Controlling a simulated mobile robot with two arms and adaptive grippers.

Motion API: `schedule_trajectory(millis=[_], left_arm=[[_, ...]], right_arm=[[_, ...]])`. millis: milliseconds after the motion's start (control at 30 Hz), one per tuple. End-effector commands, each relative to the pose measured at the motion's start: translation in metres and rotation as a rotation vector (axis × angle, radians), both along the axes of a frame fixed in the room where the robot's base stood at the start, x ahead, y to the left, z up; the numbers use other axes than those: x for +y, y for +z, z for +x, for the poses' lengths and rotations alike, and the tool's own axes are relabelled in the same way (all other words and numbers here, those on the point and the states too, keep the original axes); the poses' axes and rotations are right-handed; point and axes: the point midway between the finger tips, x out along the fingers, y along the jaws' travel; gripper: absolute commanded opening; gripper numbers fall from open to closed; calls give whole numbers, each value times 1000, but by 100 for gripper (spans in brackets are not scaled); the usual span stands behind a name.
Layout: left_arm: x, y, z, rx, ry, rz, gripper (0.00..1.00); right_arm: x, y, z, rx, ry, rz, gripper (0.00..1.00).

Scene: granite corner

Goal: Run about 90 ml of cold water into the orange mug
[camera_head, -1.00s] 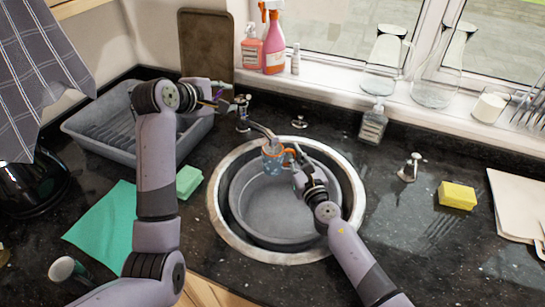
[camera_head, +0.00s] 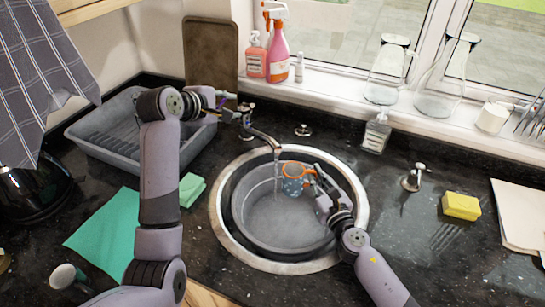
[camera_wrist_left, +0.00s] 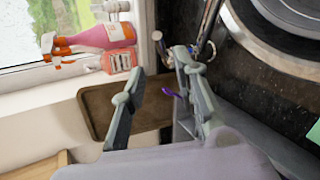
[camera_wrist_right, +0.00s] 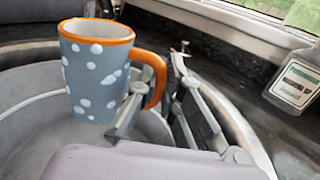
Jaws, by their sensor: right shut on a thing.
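The orange mug (camera_head: 293,183), blue-grey with white spots and an orange rim and handle, is held upright over the sink. My right gripper (camera_head: 318,183) is shut on its handle; the right wrist view shows the mug (camera_wrist_right: 92,80) and its pale inside, but no water level. The tap spout (camera_head: 264,138) ends left of the mug. A thin water stream (camera_head: 276,178) falls from it beside the mug into the grey basin (camera_head: 262,232). My left gripper (camera_head: 226,112) is at the tap's base, its fingers apart in the left wrist view (camera_wrist_left: 160,105), near a small purple part (camera_wrist_left: 171,92).
A drying rack (camera_head: 85,142) stands left of the tap, with a teal cloth (camera_head: 105,230) in front. Glass jugs (camera_head: 388,75) stand on the sill.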

Motion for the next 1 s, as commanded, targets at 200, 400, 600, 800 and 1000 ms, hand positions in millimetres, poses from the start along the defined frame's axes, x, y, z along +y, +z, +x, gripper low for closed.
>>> schedule_trajectory(millis=[200, 400, 600, 800, 1000], left_arm=[[-37, 15, 14, 4, -111, 218, 11], [-68, 39, 30, 24, -243, 658, 0], [-62, 69, 39, 65, -282, 1037, 0], [-50, 88, 42, 97, -275, 1212, 0], [-44, 75, 55, 107, -275, 1232, 0]], right_arm=[[0, 2, 0, -3, 0, 2, 0], [0, 2, 1, -3, 0, 2, 0], [0, 2, 1, -3, 0, 2, 0], [0, 2, 1, -3, 0, 2, 0], [0, 2, 1, -3, 0, 2, 0]])
